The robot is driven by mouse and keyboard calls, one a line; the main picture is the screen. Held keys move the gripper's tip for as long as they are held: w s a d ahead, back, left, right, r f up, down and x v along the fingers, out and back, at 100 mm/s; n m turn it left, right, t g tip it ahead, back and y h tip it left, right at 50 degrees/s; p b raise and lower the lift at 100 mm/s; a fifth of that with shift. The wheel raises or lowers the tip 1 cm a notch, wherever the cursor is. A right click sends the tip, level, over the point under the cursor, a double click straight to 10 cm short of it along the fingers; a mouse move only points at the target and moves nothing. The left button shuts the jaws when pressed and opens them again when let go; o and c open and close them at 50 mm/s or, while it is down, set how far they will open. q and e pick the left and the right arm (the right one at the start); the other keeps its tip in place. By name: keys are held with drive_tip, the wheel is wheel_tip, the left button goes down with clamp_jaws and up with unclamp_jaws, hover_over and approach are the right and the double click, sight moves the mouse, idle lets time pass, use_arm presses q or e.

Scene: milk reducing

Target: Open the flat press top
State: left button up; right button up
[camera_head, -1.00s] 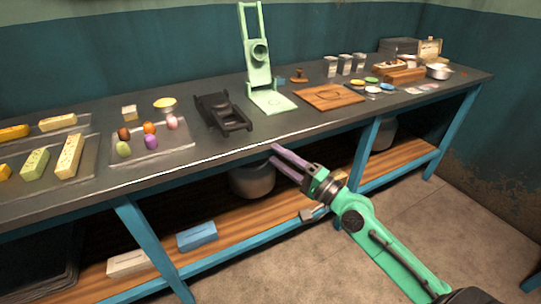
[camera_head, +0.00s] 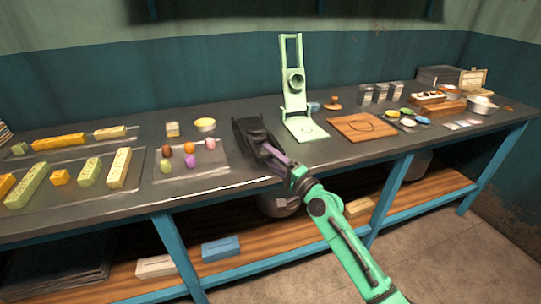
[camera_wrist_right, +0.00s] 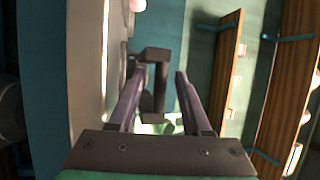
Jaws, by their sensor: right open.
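The black flat press (camera_head: 248,131) stands on the dark counter between the tray of coloured pieces and the green upright press. Its top looks folded down, though my gripper hides part of its right side. My right gripper (camera_head: 266,150) is at the front right of the press with its purple fingers pointing at it. In the right wrist view, the open fingers (camera_wrist_right: 158,76) lie on either side of a dark bar-shaped part of the press (camera_wrist_right: 154,56). The bar sits between them, with visible gaps, and I cannot tell any contact. My left gripper is not in view.
The green upright press (camera_head: 307,128) stands just right of the black press. A wooden board (camera_head: 361,128) lies further right. A tray (camera_head: 218,169) with several coloured pieces is to the left. The counter's front edge runs beneath my right arm.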

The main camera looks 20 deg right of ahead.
clamp_jaws()
idle(1.3)
